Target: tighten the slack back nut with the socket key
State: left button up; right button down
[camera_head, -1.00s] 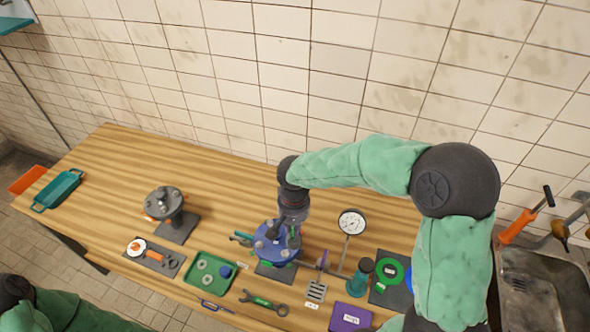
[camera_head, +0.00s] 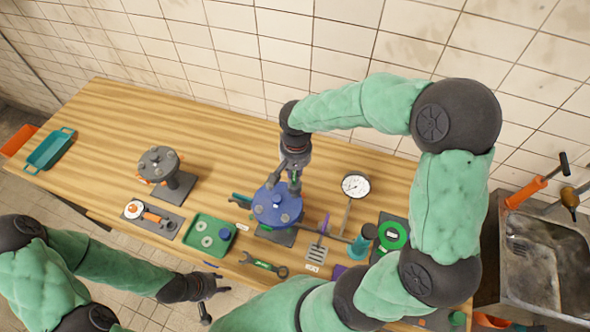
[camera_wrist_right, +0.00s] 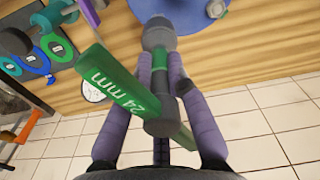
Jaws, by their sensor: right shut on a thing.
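The blue flange (camera_head: 277,207) stands on the bench with several nuts on its top; its edge and one nut (camera_wrist_right: 216,8) show in the right wrist view. My right gripper (camera_head: 294,178) is over the flange's back edge. In the right wrist view it is shut on the socket key (camera_wrist_right: 122,88), which has a dark socket head and a green bar marked 24 mm. The head points toward the flange; I cannot tell whether it touches a nut. My left gripper (camera_head: 212,292) is apart from the flange, in front of the bench, with fingers spread.
A grey flange (camera_head: 160,163) on a stand is at left. A green tray (camera_head: 208,253) with washers, a spanner (camera_head: 264,264), a dial gauge (camera_head: 355,186) and a green roll (camera_head: 393,235) lie around the blue flange. The back left bench (camera_head: 110,110) is clear.

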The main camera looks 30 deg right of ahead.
jog(key=shift+f+b, duration=0.5)
jog(key=shift+f, duration=0.4)
jog(key=shift+r, duration=0.1)
jog(key=shift+f, duration=0.2)
jog(key=shift+f+b, duration=0.35)
jog(key=shift+b, duration=0.05)
jog(key=shift+f+b, duration=0.5)
jog(key=shift+f, duration=0.1)
